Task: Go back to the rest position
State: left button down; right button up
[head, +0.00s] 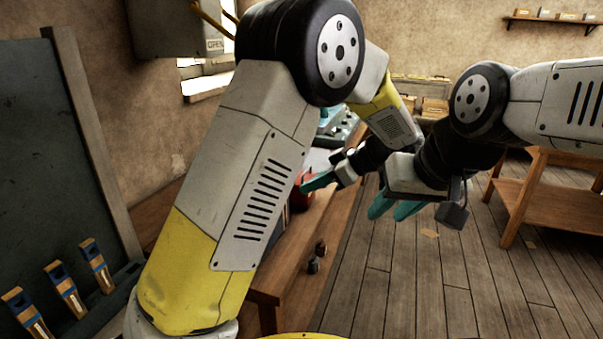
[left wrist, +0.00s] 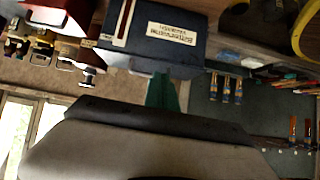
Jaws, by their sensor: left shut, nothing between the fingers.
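My left arm fills the middle of the head view, folded over at its elbow. My left gripper (head: 318,181) has teal fingers, is shut and empty, and hangs over the bench side near a red object (head: 303,197) that is mostly hidden by my arm. In the left wrist view the teal fingers (left wrist: 162,92) are together beside a dark blue box (left wrist: 165,45) with a white label; I cannot tell if they touch it. My right gripper (head: 395,208) points down in front of the floor, holding nothing that I can see; its finger gap is unclear.
A wooden bench (head: 275,285) runs under my left arm, with a small dark knobbed object (head: 316,258) at its side. Blue-and-tan tools (head: 65,288) stand in a rack at left. A wooden table (head: 555,205) stands at right. Plank floor (head: 430,275) lies open between.

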pick_arm(q)
jog(key=s+a+r+m+t+h, duration=0.1)
jog(key=s+a+r+m+h, duration=0.2)
jog(key=s+a+m+h, duration=0.3)
jog(key=s+a+r+m+t+h, duration=0.1)
jog(key=s+a+r+m+h, duration=0.3)
jog(key=s, duration=1.1)
jog(key=shift+a+r+m+t+h, duration=0.25)
jog(key=shift+a+m+h, duration=0.95)
jog(key=shift+a+m, duration=1.4)
jog(key=shift+a+n, duration=0.25)
jog(key=shift+n, duration=0.05)
